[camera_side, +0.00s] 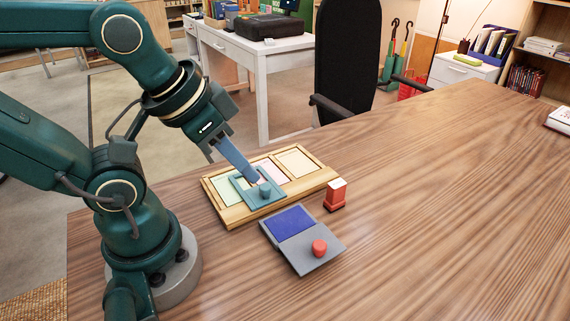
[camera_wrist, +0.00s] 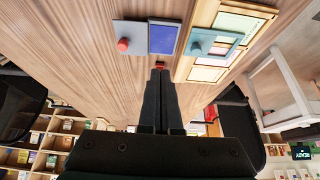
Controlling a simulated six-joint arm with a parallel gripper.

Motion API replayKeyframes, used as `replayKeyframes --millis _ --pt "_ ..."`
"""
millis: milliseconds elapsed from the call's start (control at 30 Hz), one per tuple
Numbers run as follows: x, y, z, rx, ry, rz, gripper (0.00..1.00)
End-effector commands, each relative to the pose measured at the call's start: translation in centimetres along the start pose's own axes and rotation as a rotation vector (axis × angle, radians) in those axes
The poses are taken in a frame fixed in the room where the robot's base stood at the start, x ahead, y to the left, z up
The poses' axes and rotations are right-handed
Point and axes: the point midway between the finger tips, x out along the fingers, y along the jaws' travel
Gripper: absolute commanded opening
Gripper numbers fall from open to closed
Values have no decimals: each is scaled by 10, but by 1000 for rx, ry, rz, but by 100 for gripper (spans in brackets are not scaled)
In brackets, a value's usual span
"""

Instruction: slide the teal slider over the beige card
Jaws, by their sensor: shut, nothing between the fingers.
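The teal slider (camera_side: 275,199) is a flat plate with a raised teal knob (camera_side: 265,190). It sits in a wooden frame (camera_side: 238,216), over the stretch between the pale green card (camera_side: 226,194) and the pink card (camera_side: 270,172). The beige card (camera_side: 297,162) lies uncovered at the frame's right end. My gripper (camera_side: 256,181) is shut and empty, its tips close to the knob in the side view; I cannot tell whether they touch. In the wrist view my shut fingers (camera_wrist: 161,76) appear apart from the slider (camera_wrist: 220,38).
A red block with a pale top (camera_side: 336,195) stands just off the frame's right end. A grey pad (camera_side: 316,262) with a blue panel (camera_side: 291,222) and a red knob (camera_side: 319,248) lies in front of the frame.

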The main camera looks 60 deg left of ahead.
Motion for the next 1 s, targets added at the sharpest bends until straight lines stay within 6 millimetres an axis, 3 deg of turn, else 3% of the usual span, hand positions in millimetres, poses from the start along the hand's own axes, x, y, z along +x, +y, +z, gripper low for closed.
replayKeyframes --millis 167,300,333,567,800,1000 --pt "0 0 0 0 0 0 0" --pt "0 0 0 -31 -1 0 54" --pt "-2 0 -2 -52 6 0 59" --pt "6 -12 -28 -293 -80 -38 59" --pt "43 -43 -46 -574 -256 -122 59" --pt "76 -67 -43 -722 -389 -175 59"
